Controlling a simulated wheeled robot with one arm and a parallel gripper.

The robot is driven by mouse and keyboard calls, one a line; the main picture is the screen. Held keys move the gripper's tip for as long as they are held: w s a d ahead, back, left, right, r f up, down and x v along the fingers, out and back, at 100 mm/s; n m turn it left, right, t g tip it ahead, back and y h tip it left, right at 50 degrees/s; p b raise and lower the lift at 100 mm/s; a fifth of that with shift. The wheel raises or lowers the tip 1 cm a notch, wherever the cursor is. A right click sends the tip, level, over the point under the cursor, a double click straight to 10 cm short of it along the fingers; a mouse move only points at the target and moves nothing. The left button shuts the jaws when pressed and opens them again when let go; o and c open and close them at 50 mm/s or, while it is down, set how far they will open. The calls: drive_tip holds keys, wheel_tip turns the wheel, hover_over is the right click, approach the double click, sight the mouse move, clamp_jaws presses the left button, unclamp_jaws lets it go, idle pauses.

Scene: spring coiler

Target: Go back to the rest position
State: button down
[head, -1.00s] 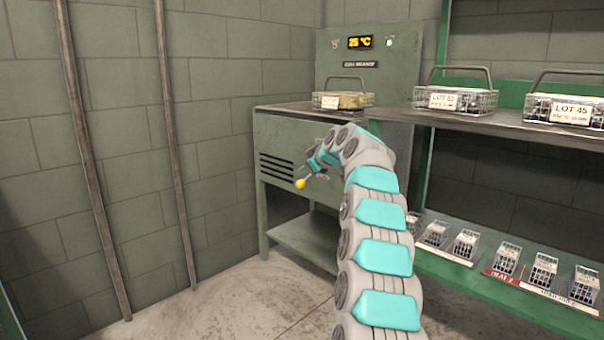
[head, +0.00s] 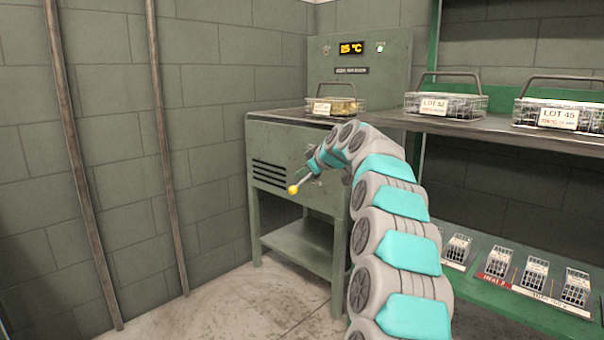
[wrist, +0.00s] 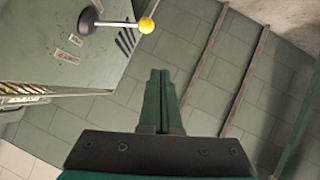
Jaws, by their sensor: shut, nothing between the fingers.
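My gripper (wrist: 160,90) is shut and empty in the wrist view, its two green fingers together. In that view a lever with a yellow knob (wrist: 146,25) stands beyond the fingertips on the green machine's face, and the fingers are apart from it. In the head view my arm curves up from the bottom and bends left toward the machine (head: 295,165). The lever's yellow knob (head: 293,190) shows left of the arm's end. The gripper itself is hidden behind the arm there.
A wire basket (head: 335,106) sits on top of the machine, below a lit temperature display (head: 351,48). At right, a green shelf holds baskets labelled LOT 52 (head: 446,105) and LOT 45 (head: 557,115), with several small cages below. Two pipes run up the left wall. The floor at left is clear.

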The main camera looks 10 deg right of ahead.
drive_tip(key=shift+s+a, duration=0.1)
drive_tip(key=s+a+f+m+g, duration=0.1)
drive_tip(key=s+a+f+g, duration=0.15)
drive_tip(key=s, duration=0.65)
drive_tip(key=s+a+f+m+g, duration=0.1)
drive_tip(key=s+a+f+g, duration=0.2)
drive_tip(key=s, duration=0.6)
drive_tip(key=s+a+f+m+g, duration=0.1)
drive_tip(key=s+a+f, duration=0.25)
drive_tip(key=s, duration=0.55)
drive_tip(key=s+d+f+m+g+h, duration=0.25)
drive_tip(key=s+f, duration=0.25)
drive_tip(key=s, duration=0.8)
drive_tip(key=s+d+f+m+g+h, duration=0.1)
drive_tip(key=s+d+f+m+g, duration=0.3)
drive_tip(key=s, duration=0.9)
drive_tip(key=s+d+f+h, duration=0.1)
drive_tip(key=s+f, duration=0.5)
drive_tip(key=s, duration=0.7)
wheel_tip(320, 180, up, 14)
drive_tip(key=p, duration=1.4)
drive_tip(key=shift+r+p, duration=0.2)
drive_tip(key=shift+p, duration=0.1)
